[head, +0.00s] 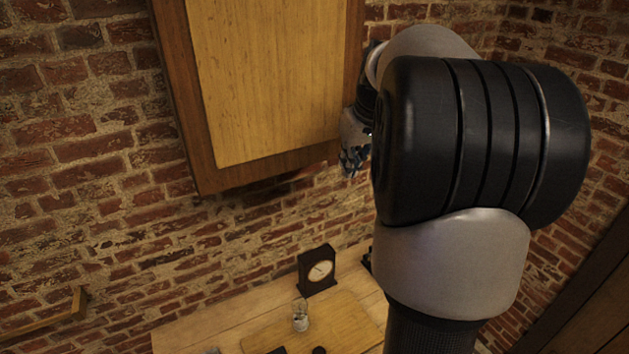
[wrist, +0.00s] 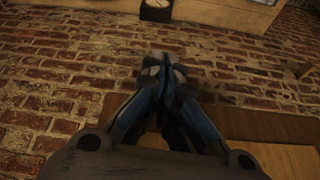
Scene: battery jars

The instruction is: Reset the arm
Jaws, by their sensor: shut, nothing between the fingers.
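My gripper (head: 352,160) is raised high in front of the brick wall, close to the right edge of a wooden wall cabinet (head: 265,80). In the wrist view my gripper (wrist: 163,66) has its fingers together, shut and empty. Whether it touches the cabinet I cannot tell. My own arm covers much of the right side of the head view.
A dark clock (head: 318,270) stands at the back of the table and shows in the wrist view (wrist: 156,10). A wooden board (head: 345,322) lies on the table, with dark items cut off at the frame's bottom. A small wooden shelf (head: 45,318) is at the lower left.

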